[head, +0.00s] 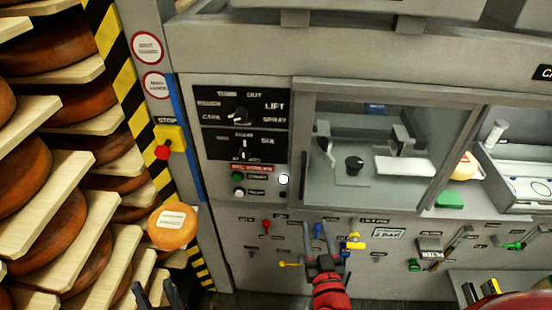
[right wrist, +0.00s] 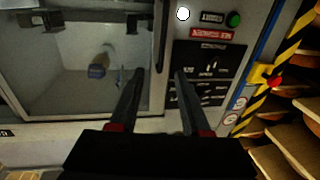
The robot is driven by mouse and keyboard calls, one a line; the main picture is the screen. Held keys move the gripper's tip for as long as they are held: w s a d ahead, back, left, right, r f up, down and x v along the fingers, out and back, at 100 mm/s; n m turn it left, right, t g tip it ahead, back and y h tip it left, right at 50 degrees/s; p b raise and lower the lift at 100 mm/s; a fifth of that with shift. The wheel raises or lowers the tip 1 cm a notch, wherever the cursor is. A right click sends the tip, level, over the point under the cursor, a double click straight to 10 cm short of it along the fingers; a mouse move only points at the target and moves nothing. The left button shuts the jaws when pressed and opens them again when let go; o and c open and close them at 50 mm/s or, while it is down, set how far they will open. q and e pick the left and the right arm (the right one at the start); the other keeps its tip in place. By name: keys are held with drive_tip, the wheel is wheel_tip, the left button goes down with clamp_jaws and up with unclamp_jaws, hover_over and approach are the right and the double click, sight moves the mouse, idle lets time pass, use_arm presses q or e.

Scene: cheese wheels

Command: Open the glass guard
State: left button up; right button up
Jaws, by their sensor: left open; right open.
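The glass guard (head: 385,190) is a clear pane in a grey frame, in front of a machine chamber in the head view. A dark upright handle (head: 326,148) is at its left side. In the right wrist view the guard (right wrist: 60,75) fills the left, with the dark handle (right wrist: 159,40) near its edge. My right gripper (head: 318,228) is open and empty, in front of and below the guard's lower left corner in the picture. Its fingers point towards the handle, apart from it as far as I can tell. My left gripper (head: 156,288) is open and empty at the bottom edge.
A control panel (head: 241,140) with knobs and buttons is left of the guard. A red stop button (head: 163,152) is further left. Shelves of cheese wheels (head: 28,175) fill the left side. Small coloured levers (head: 267,226) stick out below the guard.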

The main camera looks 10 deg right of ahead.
drive_tip(key=b, duration=1)
approach(303, 182)
drive_tip(key=w, duration=0.5)
drive_tip(key=shift+d, duration=0.35)
drive_tip(key=w, duration=0.1)
drive_tip(key=w+p, duration=0.2)
drive_tip(key=shift+w+d+r, duration=0.1)
drive_tip(key=shift+w+r, duration=0.25)
drive_tip(key=shift+w, duration=0.05)
drive_tip(key=shift+w+d, duration=0.15)
drive_tip(key=shift+w, duration=0.45)
drive_tip(key=shift+w+f+y+p, duration=0.15)
drive_tip(key=shift+w+y+p, duration=0.15)
drive_tip(key=shift+y, duration=0.1)
clamp_jaws()
